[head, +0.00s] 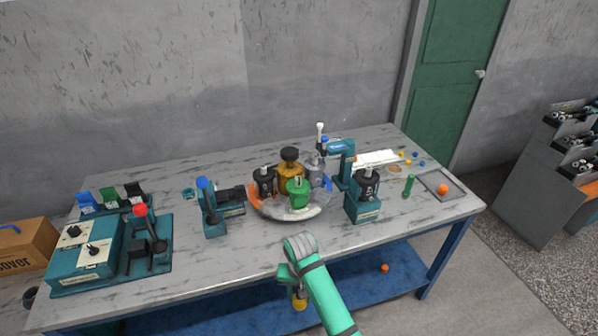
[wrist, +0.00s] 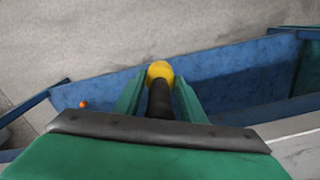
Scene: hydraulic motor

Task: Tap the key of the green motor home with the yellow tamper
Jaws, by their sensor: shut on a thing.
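The green motor (head: 299,194) stands at the front of a round tray (head: 277,213) on the workbench in the head view. A small pale shaft end shows on its top; its key is too small to make out. My gripper (head: 294,287) is in front of the bench's front edge, over the lower blue shelf and well below and in front of the motor. It is shut on the yellow tamper (head: 299,304). In the wrist view the tamper's round yellow head (wrist: 160,71) and black shaft show between the two green fingers. The motor is not in the wrist view.
Yellow (head: 291,172), black (head: 265,180) and grey (head: 315,172) motors share the tray. A teal stand (head: 363,207) with a black motor is right of it, a teal press (head: 212,219) left. An orange ball (head: 384,267) lies on the lower shelf (head: 350,285). The front bench strip is clear.

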